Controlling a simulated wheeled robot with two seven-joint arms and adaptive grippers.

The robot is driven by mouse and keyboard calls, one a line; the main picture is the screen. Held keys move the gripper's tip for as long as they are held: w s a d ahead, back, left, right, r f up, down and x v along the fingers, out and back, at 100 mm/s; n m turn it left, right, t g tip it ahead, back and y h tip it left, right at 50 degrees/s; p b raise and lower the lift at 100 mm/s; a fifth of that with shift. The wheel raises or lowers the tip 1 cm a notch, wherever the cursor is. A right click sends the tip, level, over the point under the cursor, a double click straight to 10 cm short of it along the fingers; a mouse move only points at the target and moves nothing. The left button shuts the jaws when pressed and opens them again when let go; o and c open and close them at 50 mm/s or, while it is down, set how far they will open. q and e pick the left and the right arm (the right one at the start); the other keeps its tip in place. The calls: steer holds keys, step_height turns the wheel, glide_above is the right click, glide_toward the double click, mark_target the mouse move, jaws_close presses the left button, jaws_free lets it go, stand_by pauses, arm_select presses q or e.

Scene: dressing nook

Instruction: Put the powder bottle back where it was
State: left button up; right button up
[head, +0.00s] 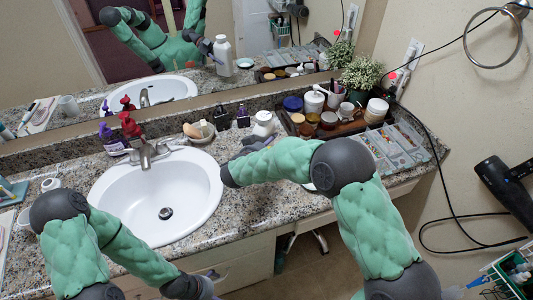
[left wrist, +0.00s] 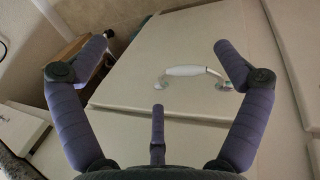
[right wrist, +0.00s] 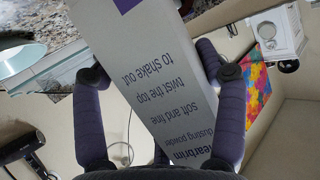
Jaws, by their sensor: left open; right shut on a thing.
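The powder bottle is white with purple print and fills the middle of the right wrist view (right wrist: 165,75). In the head view its white top (head: 264,120) shows at the back of the counter, right of the sink; the rest is hidden by my right arm. My right gripper (head: 248,143) is shut on it, with a finger on each side in the right wrist view. Whether its base touches the counter cannot be told. My left gripper (left wrist: 160,48) is open and empty, low in front of the cabinet, facing a drawer with a white handle (left wrist: 185,71).
The white sink (head: 145,205) lies left of my right forearm. A crowded tray (head: 350,127) and a makeup palette (head: 395,150) stand right. A mirror backs the counter.

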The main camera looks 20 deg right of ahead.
steer(key=shift+w+d+f, duration=0.15)
steer(key=shift+w+f, duration=0.4)
steer(key=shift+f, duration=0.05)
step_height(320, 180, down, 3)
steer(key=shift+w+f+b, duration=0.1)
steer(key=shift+f+b, duration=0.05)
steer(key=shift+b, duration=0.8)
steer(key=shift+f, duration=0.1)
steer(key=o, duration=1.4)
